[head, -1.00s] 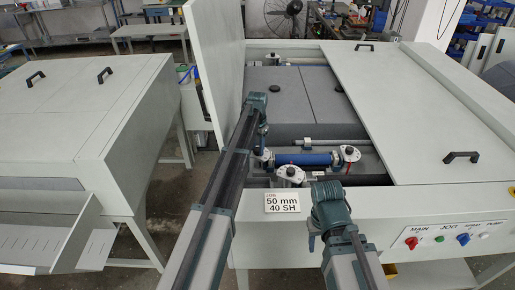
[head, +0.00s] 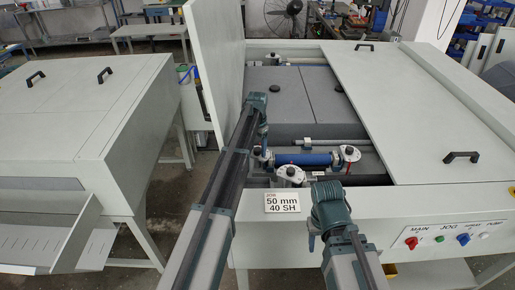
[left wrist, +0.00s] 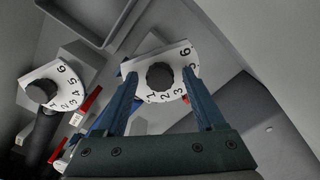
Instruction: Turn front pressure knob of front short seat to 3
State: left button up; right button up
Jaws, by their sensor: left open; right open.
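In the left wrist view a dark round knob (left wrist: 160,76) sits on a white numbered dial plate (left wrist: 187,52), between the two blue fingertips of my left gripper (left wrist: 159,74). The fingers are open, with a visible gap on each side of the knob. No pointer mark on the knob can be made out. A second dark knob (left wrist: 42,91) on a similar dial lies to the left, clear of the fingers. In the head view my left gripper (head: 262,155) hangs down at the left end of a blue roller (head: 303,160). My right gripper (head: 313,240) is open and empty at the machine's front edge.
More white dials with dark knobs (head: 289,172) (head: 348,152) stand around the blue roller. A raised lid (head: 218,60) stands left of the opening. A job card (head: 286,202) reads 50 mm, 40 SH. Control buttons (head: 464,239) are at the front right.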

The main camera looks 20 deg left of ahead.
aim_at(258, 149)
pick_arm(q)
jog(key=shift+r, duration=0.15)
pick_arm(e)
jog(key=shift+r, duration=0.15)
pick_arm(q)
notch_tip(258, 149, up, 14)
jog(key=p, duration=1.3)
jog(key=shift+f+p, duration=0.2)
jog(key=shift+p, duration=0.2)
pick_arm(e)
notch_tip(258, 149, up, 14)
jog(key=shift+f, duration=0.2)
pick_arm(q)
jog(key=shift+f, duration=0.15)
pick_arm(e)
jog(key=shift+s+f, duration=0.1)
